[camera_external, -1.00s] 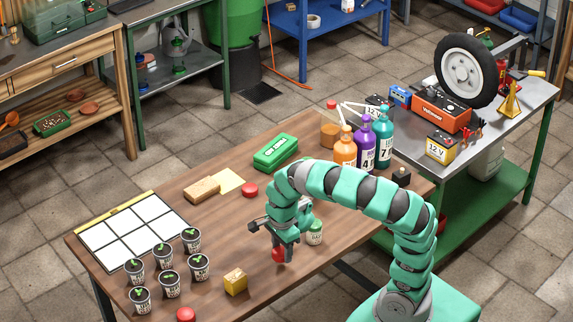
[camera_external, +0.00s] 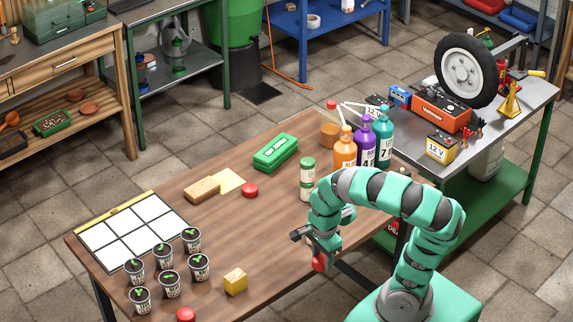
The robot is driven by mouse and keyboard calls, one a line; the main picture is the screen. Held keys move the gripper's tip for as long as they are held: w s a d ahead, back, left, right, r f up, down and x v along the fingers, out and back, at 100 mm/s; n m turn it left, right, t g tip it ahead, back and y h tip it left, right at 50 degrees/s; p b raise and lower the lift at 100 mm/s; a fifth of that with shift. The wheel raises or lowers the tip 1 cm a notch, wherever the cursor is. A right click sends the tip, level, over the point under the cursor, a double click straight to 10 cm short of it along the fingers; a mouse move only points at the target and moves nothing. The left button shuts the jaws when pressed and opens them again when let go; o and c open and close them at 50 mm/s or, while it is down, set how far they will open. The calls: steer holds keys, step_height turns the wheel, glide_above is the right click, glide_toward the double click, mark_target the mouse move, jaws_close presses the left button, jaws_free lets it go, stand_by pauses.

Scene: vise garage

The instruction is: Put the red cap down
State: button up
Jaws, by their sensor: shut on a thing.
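The red cap (camera_external: 319,263) is between the fingers of my gripper (camera_external: 319,258), which is shut on it. It shows at the near edge of the wooden table (camera_external: 225,225), right of the yellow block. I cannot tell whether it touches the tabletop or hangs above it. Two similar red round pieces lie on the table: one near the middle (camera_external: 250,190) and one at the front left (camera_external: 186,314). My gripper and arm hide part of the table's right side.
Seedling pots (camera_external: 170,284) and a white-squared board (camera_external: 118,238) fill the left. A yellow block (camera_external: 235,281) is at the front. A green box (camera_external: 276,153), a white-and-green bottle (camera_external: 307,178) and pump bottles (camera_external: 364,143) stand behind. The middle is mostly clear.

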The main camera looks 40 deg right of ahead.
steer(key=shift+a, duration=0.1)
steer(key=w+a+r+n+p, duration=0.2)
steer(key=w+a+r+p, duration=0.1)
steer(key=w+a, duration=0.3)
steer(key=w+a+r+n+p, duration=0.1)
steer(key=w+a+r+p, duration=0.2)
steer(key=w, duration=0.5)
steer(key=w+d+r+n+p, duration=0.1)
steer(key=w+r+p, duration=0.1)
steer(key=w, duration=0.7)
steer(key=w+d+r+p, duration=0.1)
steer(key=w+r+p, duration=0.15)
steer(key=w, duration=0.55)
steer(key=m+p, duration=0.5)
steer(key=p, duration=0.1)
glide_above(277, 146)
steer(key=f, duration=0.1)
steer(key=shift+a+f+p, duration=0.1)
steer(key=shift+f+p, duration=0.25)
steer(key=shift+f, duration=4.2)
